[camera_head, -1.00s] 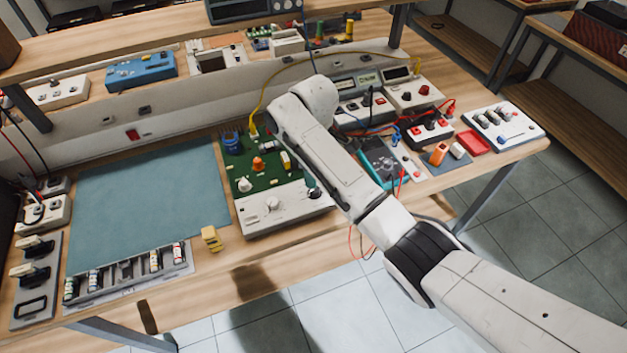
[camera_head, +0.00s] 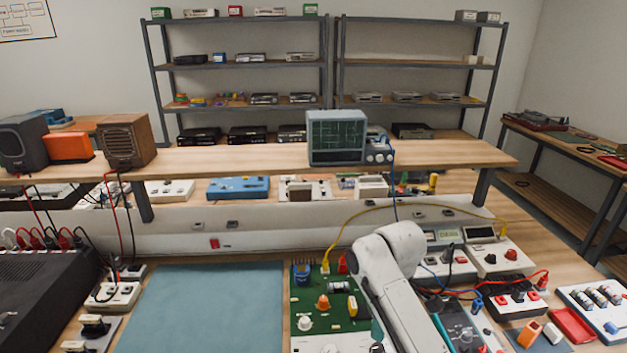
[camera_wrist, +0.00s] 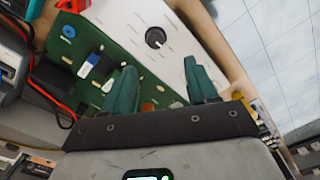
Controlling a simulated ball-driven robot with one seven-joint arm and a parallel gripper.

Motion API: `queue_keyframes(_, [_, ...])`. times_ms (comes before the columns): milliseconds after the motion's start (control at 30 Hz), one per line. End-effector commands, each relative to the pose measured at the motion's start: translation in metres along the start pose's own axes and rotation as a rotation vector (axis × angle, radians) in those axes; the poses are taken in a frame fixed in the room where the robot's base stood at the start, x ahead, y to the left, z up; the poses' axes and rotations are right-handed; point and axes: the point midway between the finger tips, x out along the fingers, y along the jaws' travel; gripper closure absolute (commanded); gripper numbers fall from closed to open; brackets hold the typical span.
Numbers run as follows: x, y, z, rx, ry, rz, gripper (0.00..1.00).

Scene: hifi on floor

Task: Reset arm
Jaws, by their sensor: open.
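My gripper (camera_wrist: 162,90) shows in the wrist view with its two green fingers spread apart and nothing between them. Beyond the fingers lies a green circuit board (camera_wrist: 62,36) with a white panel (camera_wrist: 150,58) that bears a black knob (camera_wrist: 155,38). In the head view my white arm reaches up over the bench, to the right of the circuit board (camera_head: 307,322). The arm covers part of the board's right side, and my gripper is hidden there.
A blue-green mat (camera_head: 205,305) lies clear on the bench. An oscilloscope (camera_head: 337,137) stands on the raised shelf (camera_head: 220,160). A yellow cable (camera_head: 400,207) and red leads (camera_head: 520,280) run near my arm. A red tray (camera_head: 572,324) is at the right.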

Motion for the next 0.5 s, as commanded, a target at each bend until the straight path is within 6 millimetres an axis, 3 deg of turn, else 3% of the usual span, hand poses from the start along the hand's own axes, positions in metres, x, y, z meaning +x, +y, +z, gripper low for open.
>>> queue_keyframes(267, [0.072,-0.079,0.03,0.209,0.09,-0.05,0.42])
queue_keyframes(500, [0.115,-0.148,0.092,0.474,0.13,-0.066,0.42])
